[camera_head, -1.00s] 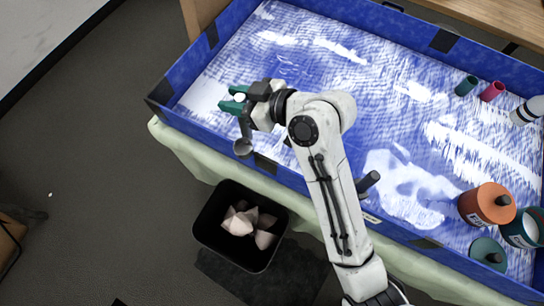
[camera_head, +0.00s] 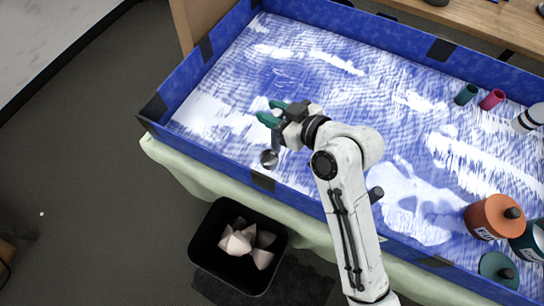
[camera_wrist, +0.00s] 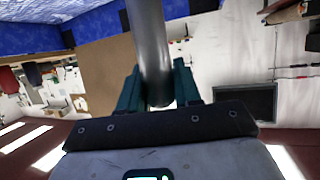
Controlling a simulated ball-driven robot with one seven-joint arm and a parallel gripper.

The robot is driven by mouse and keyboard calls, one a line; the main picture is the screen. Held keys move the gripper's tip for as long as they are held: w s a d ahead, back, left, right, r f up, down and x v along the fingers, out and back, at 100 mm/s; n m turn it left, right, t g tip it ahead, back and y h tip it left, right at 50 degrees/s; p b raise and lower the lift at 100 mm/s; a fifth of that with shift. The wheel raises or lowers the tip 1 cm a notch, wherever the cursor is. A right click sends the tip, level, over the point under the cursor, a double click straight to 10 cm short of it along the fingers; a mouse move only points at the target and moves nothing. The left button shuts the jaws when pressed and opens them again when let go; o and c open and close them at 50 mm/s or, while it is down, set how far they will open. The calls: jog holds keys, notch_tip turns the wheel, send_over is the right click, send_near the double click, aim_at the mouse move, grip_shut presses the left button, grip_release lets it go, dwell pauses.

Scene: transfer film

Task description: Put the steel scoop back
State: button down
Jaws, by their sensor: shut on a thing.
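The steel scoop shows its round grey bowl (camera_head: 268,158) in the head view, hanging below my gripper, over the near-left part of the blue tray (camera_head: 225,160). My gripper (camera_head: 269,111) has green fingers and is shut on the scoop. In the wrist view the scoop's grey cylindrical handle (camera_wrist: 150,40) stands between the two green fingers of my gripper (camera_wrist: 157,88). The grip hides part of the handle. I cannot tell whether the bowl touches the white and blue material in the tray.
A black bin (camera_head: 213,253) with pale crumpled pieces stands on the floor below the tray's near side. An orange canister (camera_head: 490,217), a teal lid (camera_head: 497,266) and small green (camera_head: 466,94) and pink (camera_head: 491,99) cups sit at the tray's right. The tray's middle is mostly clear.

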aim_at(273, 135)
notch_tip(273, 135, down, 9)
jog(key=shift+f+p, duration=0.1)
jog(key=shift+p, duration=0.4)
jog(key=shift+f, duration=0.15)
jog(key=c, duration=0.8)
grip_release()
jog(key=shift+r, duration=0.2)
jog(key=b+v, duration=0.2)
jog(key=v, duration=1)
